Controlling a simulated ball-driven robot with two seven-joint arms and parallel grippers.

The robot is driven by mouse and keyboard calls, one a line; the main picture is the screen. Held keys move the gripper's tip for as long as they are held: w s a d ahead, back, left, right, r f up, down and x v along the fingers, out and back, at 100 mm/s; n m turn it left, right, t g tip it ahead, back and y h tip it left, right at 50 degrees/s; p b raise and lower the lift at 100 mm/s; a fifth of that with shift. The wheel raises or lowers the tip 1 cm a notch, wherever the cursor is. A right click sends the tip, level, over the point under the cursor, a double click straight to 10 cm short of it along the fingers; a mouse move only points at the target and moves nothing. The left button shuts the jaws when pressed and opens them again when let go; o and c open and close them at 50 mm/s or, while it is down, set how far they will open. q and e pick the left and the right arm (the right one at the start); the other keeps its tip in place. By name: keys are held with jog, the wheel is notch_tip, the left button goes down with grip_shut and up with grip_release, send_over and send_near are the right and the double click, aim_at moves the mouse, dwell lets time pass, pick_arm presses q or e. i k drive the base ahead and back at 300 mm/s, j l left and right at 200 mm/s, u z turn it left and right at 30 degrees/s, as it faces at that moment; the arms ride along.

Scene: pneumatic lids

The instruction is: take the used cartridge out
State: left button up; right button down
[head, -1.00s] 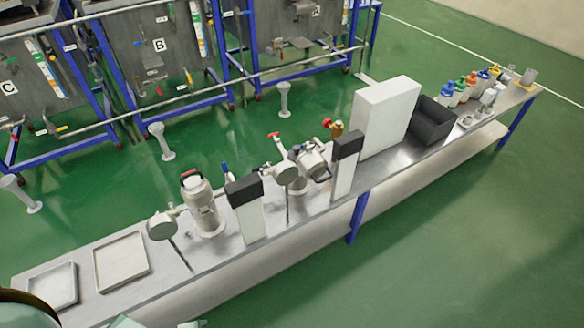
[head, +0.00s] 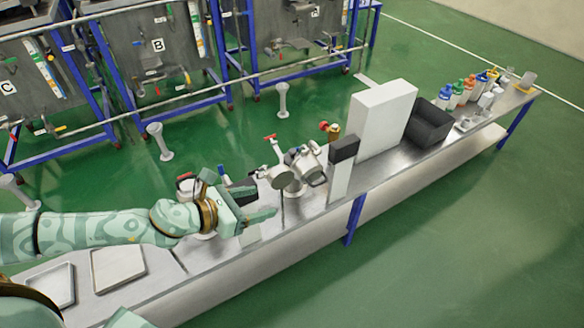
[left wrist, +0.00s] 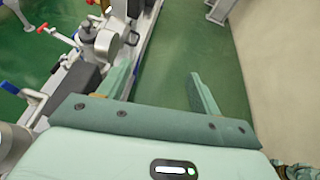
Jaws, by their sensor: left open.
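No cartridge can be made out for certain. A metal housing (head: 308,166) with a round lid (head: 281,177) at its left stands mid-bench. Its inside does not show clearly. A second housing with a red part on top (head: 185,178) is mostly hidden behind my left arm. My left gripper (head: 252,197) is over the bench in front of that second housing and left of the first one. It is open and empty. In the left wrist view its two fingers (left wrist: 163,88) stand wide apart with floor between them. My right gripper is not in view.
A black-topped white post (head: 341,170) stands right of the first housing, then a white box (head: 380,122) and a black bin (head: 428,124). Several coloured bottles (head: 458,92) stand at the far end. Two shallow trays (head: 118,268) lie at the near left. A pipe rail runs behind.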

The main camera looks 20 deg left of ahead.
aim_at(292, 155)
jog(key=i+j, duration=0.7)
jog(key=i, duration=0.15)
